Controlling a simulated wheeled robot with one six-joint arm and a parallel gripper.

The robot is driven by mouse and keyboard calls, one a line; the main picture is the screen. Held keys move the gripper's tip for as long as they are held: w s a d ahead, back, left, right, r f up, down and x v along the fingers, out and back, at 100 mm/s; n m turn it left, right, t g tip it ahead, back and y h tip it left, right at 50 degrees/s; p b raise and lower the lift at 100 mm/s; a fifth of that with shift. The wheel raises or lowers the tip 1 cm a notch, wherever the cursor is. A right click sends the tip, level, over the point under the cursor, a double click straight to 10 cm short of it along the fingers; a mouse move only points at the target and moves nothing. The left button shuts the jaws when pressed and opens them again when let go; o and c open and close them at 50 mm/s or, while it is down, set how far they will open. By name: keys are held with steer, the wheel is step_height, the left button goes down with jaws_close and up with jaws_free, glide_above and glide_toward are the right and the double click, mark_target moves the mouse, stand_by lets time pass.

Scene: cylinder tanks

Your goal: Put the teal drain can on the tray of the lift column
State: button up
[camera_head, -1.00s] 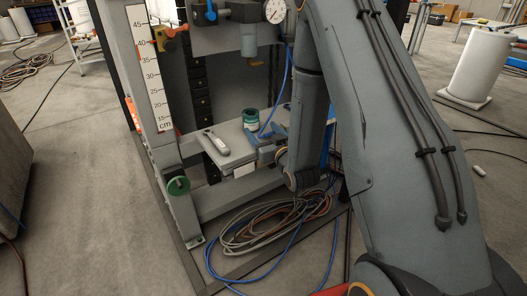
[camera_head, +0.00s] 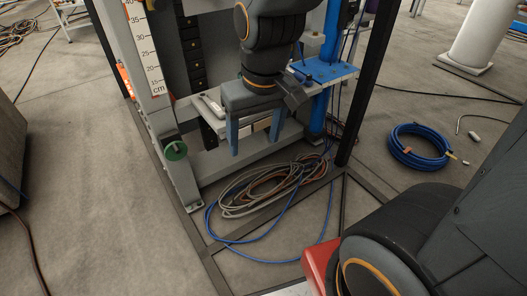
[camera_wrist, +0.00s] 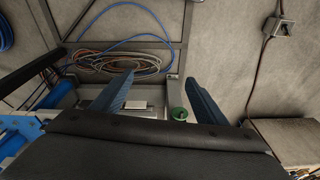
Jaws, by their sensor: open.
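The teal can does not show in the head view now; my arm and gripper cover the part of the grey bench where it stood earlier. My gripper (camera_head: 254,146) hangs in front of the bench (camera_head: 202,116), its two blue fingers pointing down and apart, with nothing seen between them. The fingers also show spread in the wrist view (camera_wrist: 159,78). A blue column (camera_head: 318,112) stands right of the gripper, with a flat blue plate (camera_head: 340,71) beside it that looks like the lift tray. I cannot make out the can in the wrist view.
A grey frame post with a centimetre scale (camera_head: 148,50) and a green knob (camera_head: 176,150) stands left of my gripper. Coiled hoses (camera_head: 268,190) lie on the floor below. A black post (camera_head: 364,95) rises at the right. A blue hose coil (camera_head: 416,146) lies beyond it.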

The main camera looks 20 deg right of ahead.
steer(key=s+r+g, duration=0.2)
steer(key=s, duration=0.5)
steer(key=shift+a, duration=0.1)
stand_by(0.4)
